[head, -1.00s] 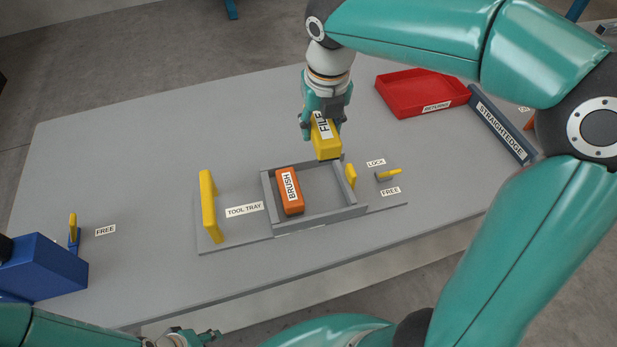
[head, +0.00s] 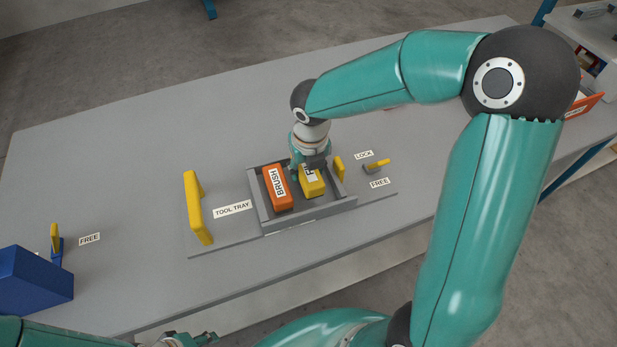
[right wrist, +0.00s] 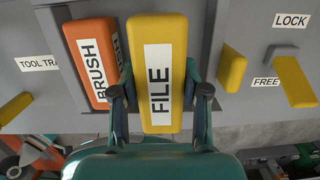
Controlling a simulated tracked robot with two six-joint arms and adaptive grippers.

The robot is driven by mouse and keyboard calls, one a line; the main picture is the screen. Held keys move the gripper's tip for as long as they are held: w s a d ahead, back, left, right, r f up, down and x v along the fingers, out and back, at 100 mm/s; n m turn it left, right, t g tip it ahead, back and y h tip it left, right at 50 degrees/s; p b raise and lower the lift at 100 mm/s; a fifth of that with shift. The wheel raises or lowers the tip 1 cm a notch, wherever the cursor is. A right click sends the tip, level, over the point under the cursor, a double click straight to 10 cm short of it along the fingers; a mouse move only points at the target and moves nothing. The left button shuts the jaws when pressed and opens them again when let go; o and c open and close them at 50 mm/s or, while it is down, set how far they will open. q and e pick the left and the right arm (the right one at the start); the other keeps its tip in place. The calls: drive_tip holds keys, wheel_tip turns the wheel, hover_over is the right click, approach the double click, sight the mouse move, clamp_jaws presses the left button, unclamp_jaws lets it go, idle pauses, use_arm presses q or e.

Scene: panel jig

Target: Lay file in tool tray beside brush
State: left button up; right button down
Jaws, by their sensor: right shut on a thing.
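The yellow block labelled FILE (head: 312,183) is inside the grey tool tray (head: 318,212), to the right of the orange block labelled BRUSH (head: 277,188). My right gripper (head: 310,170) is shut on the file from above. In the right wrist view the file (right wrist: 159,60) lies between the two fingers, and the brush (right wrist: 92,55) is close on its left. Whether the file touches the tray floor is hidden. My left gripper (head: 195,338) shows only in part at the bottom edge, and its jaws are unclear.
A yellow upright handle (head: 197,207) stands left of the tray. A small yellow tab (head: 339,169) is at the tray's right side, and a yellow-tipped lever (head: 377,166) sits between LOCK and FREE labels. A blue block (head: 35,280) is at the far left.

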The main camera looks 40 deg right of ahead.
drive_tip(key=shift+f+b, duration=0.3)
drive_tip(key=shift+f, duration=1.65)
drive_tip(key=shift+f, duration=0.15)
drive_tip(key=c, duration=0.8)
unclamp_jaws()
drive_tip(key=shift+c, duration=0.2)
drive_tip(key=r, duration=0.4)
drive_tip(key=s+r+p, duration=0.1)
drive_tip(key=r, duration=0.7)
drive_tip(key=shift+s+a+r, duration=0.1)
drive_tip(key=shift+s+a, duration=0.15)
drive_tip(key=shift+s, duration=0.15)
drive_tip(key=shift+p, duration=0.35)
